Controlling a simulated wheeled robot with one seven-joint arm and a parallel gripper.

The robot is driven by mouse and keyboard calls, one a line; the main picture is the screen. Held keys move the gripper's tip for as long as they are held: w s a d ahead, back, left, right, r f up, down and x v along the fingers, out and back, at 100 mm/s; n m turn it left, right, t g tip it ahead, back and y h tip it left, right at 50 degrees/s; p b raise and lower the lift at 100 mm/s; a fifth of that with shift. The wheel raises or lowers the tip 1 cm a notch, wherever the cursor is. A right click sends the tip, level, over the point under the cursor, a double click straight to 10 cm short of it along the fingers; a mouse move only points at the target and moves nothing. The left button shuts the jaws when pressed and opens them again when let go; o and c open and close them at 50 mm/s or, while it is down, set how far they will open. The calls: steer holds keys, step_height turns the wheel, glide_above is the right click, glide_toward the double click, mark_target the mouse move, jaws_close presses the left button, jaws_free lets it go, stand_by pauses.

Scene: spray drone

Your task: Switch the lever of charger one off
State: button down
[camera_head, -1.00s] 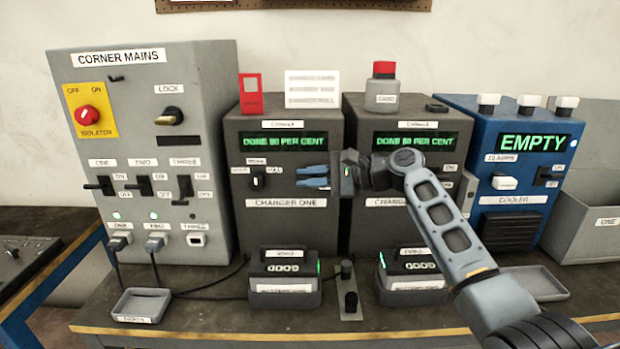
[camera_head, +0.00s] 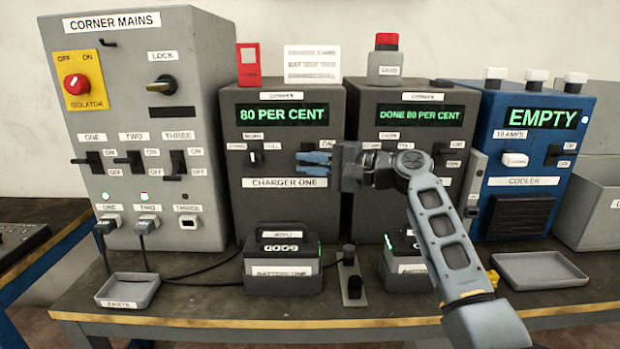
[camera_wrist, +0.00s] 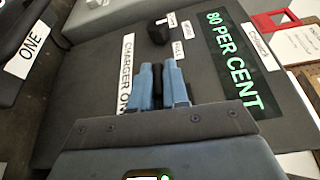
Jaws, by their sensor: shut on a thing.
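Charger one (camera_head: 285,210) is a dark grey box with a green display (camera_head: 282,114) reading "80 PER CENT"; it also fills much of the wrist view (camera_wrist: 90,90). My gripper (camera_head: 303,158) is at the right part of its front panel. In the wrist view my gripper's blue fingers (camera_wrist: 160,76) are closed around a black lever (camera_wrist: 158,84) between the display and the "CHARGER ONE" label. A separate black selector (camera_head: 255,158) sits left of the fingers.
The second charger (camera_head: 370,205) stands close on the right, partly behind my arm. Battery one (camera_head: 283,265) sits below in front of charger one. The grey corner mains box (camera_head: 135,60) is at left and the blue cooler (camera_head: 525,160) at right. A parts tray (camera_head: 128,303) lies at front left.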

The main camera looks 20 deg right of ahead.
step_height(320, 180, down, 2)
steer(key=n+b, duration=0.1)
steer(key=b, duration=0.1)
steer(key=n+b, duration=0.1)
steer(key=b, duration=0.2)
steer(key=n+t+y+b, duration=0.1)
steer(key=b, duration=0.1)
steer(key=shift+w+f+n+b, duration=0.15)
steer(key=shift+f+n+b, duration=0.1)
steer(key=shift+n+b, duration=0.15)
steer(key=shift+d, duration=0.1)
steer(key=c, duration=1.1)
jaws_free()
steer(key=shift+r, duration=0.25)
steer(key=shift+c, duration=0.2)
steer(key=v, duration=0.7)
steer(key=shift+d, duration=0.3)
steer(key=shift+f, duration=0.15)
